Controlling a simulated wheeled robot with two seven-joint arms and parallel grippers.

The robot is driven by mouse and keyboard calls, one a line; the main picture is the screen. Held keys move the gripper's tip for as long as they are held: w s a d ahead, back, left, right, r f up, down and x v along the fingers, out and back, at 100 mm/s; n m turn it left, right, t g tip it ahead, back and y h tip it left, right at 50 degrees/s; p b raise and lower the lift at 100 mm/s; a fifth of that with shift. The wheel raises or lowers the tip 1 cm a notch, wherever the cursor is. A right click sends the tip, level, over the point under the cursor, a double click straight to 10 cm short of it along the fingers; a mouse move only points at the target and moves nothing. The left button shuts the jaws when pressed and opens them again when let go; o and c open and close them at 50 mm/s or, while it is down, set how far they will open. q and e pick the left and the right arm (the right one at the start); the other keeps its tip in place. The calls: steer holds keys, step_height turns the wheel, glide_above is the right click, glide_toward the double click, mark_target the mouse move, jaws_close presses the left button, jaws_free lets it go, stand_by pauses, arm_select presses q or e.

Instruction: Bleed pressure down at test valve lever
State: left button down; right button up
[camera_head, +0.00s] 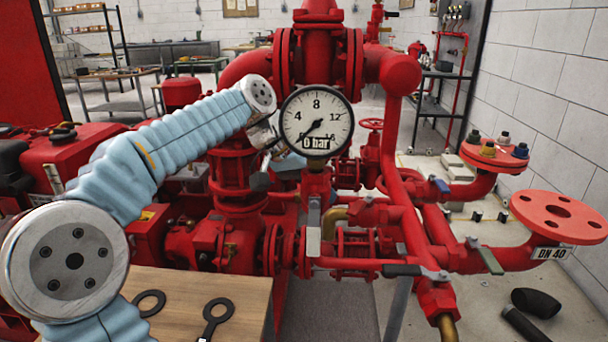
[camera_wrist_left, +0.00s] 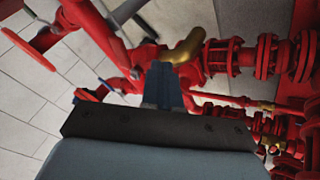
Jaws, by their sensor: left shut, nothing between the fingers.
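The red pump pipework carries several levers, and I cannot tell which is the test valve lever. The round gauge (camera_head: 316,122) is labelled 0 bar. My left gripper (camera_head: 284,174) is partly hidden behind the gauge. In the left wrist view its fingers (camera_wrist_left: 163,84) are shut and empty, near a brass elbow (camera_wrist_left: 188,47). My right gripper is out of view.
A wooden table (camera_head: 185,290) with dark ring tools (camera_head: 216,318) stands at the front left. A red flange marked DN 40 (camera_head: 550,213) juts out at the right. Black hose pieces (camera_head: 535,301) lie on the floor. Dense pipework surrounds my left gripper.

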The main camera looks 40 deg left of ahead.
mark_target(352, 207)
arm_select(q)
steer(key=shift+d+r, duration=0.15)
steer(key=shift+d, duration=1.4)
steer(key=shift+s, duration=0.1)
steer(key=shift+s+d, duration=0.25)
steer(key=shift+d, duration=0.75)
steer(key=shift+r, duration=0.1)
